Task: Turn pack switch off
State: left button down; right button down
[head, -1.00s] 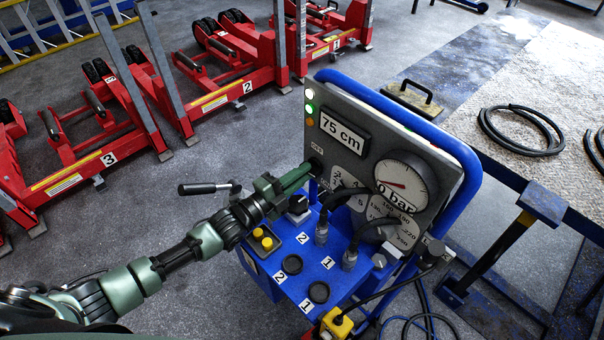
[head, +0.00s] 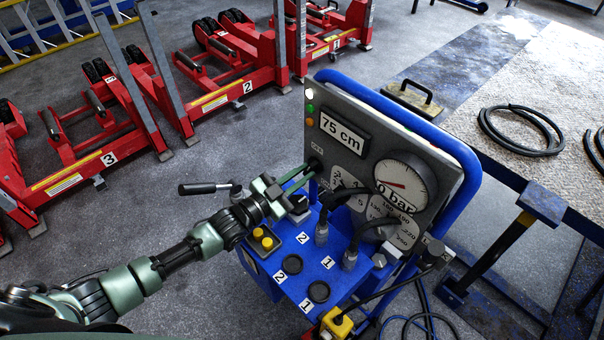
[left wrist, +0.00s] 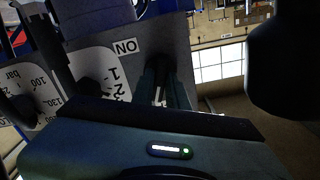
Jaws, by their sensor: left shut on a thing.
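The pack switch (head: 316,163) is a small dark knob at the lower left of the grey control panel (head: 366,168), below a small OFF label (head: 317,149). My left gripper (head: 307,170) reaches it from the left, with its two green fingers shut on the knob, which they mostly hide. The wrist is rolled so that both fingers show as thin parallel bars. In the left wrist view the fingers (left wrist: 166,88) point at the panel, next to an upside-down ON label (left wrist: 124,46). The knob's exact angle cannot be read. My right gripper is not in view.
A gauge (head: 405,183) and a 75 cm display (head: 345,134) are on the panel. Red jacks (head: 225,95) stand behind.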

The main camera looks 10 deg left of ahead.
pick_arm(q)
jog(key=shift+f+n, duration=0.1)
jog(key=shift+n, duration=2.1)
jog(key=c, duration=1.4)
grip_release()
jog(key=v, duration=0.8)
jog(key=shift+b, duration=0.35)
